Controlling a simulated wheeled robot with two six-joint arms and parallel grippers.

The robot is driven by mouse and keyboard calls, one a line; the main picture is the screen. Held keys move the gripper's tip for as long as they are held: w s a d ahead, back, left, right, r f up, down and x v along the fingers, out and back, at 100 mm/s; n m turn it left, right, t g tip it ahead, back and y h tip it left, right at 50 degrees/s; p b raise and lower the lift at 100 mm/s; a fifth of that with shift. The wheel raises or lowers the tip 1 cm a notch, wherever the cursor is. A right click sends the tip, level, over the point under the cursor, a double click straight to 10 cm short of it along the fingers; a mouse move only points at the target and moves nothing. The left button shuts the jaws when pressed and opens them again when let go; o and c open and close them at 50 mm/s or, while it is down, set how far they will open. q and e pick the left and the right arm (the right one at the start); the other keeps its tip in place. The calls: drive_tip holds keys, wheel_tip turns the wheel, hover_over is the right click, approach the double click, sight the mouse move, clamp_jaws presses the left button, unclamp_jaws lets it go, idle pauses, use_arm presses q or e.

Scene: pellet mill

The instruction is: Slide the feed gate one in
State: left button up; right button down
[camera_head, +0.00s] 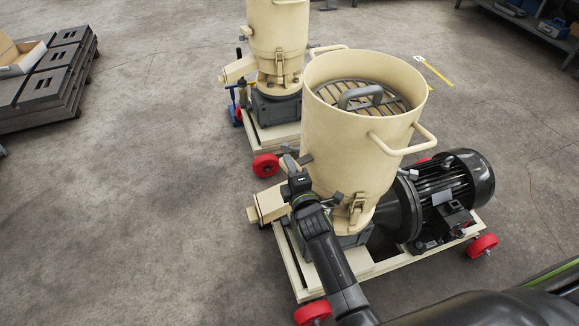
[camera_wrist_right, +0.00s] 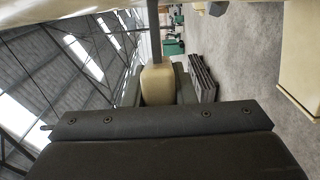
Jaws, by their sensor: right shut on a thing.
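The nearer pellet mill has a cream hopper (camera_head: 362,130) with two side handles and a slatted grille (camera_head: 375,97) inside its top. My right gripper (camera_head: 291,163) is at the left side of this hopper, above the cream outlet chute (camera_head: 268,204). In the right wrist view, my right gripper (camera_wrist_right: 158,92) is shut on a tan grip (camera_wrist_right: 158,84) at the end of a dark rod (camera_wrist_right: 155,35). I take this for the feed gate's handle. The gate plate itself is hidden, so I cannot tell how far in it is. My left gripper is not in view.
A black motor (camera_head: 455,183) stands right of the hopper on a cream frame with red wheels (camera_head: 482,245). A second mill (camera_head: 278,30) stands close behind. Dark stacked pallets (camera_head: 55,75) lie at the far left.

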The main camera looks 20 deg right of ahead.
sight(304, 160)
drive_tip(key=shift+w+d, duration=0.2)
drive_tip(key=shift+d, duration=0.5)
drive_tip(key=shift+w+d, duration=0.25)
drive_tip(key=shift+d, duration=0.4)
drive_tip(key=shift+w+d, duration=0.2)
drive_tip(key=shift+d, duration=0.5)
drive_tip(key=shift+r, duration=0.1)
drive_tip(key=c, duration=1.6)
unclamp_jaws()
drive_tip(key=o, duration=0.4)
drive_tip(key=shift+d, duration=0.15)
